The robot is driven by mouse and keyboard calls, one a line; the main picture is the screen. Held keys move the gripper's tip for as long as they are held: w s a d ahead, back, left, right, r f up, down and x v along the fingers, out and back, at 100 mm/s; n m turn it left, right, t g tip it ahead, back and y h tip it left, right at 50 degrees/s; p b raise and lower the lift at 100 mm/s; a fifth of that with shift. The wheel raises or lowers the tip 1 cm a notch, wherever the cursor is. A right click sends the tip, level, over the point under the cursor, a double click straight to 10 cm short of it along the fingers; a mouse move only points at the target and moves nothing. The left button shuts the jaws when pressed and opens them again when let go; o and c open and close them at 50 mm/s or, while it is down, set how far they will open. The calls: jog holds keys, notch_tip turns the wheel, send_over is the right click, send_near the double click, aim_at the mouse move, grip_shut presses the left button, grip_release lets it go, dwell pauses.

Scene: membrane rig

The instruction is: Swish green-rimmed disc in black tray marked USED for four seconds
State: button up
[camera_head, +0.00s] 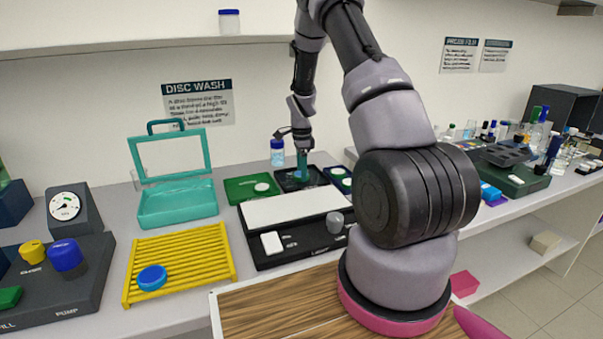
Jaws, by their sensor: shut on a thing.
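My gripper (301,138) is above the black tray (282,187) at the back of the bench. It is shut on an upright teal piece (302,163), whose lower end reaches down into the tray. A blue-green patch shows in the tray around that lower end. At this size I cannot tell whether it is the green-rimmed disc or liquid. No USED mark is readable on the tray.
A green tray (236,193) with a pale disc stands left of the black tray, and another small tray with pale round items stands right. A device with a flat white top (290,208) is in front. A teal open case (178,205) and yellow rack (180,255) stand left.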

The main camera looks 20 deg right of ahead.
jog(key=shift+r, duration=3.9)
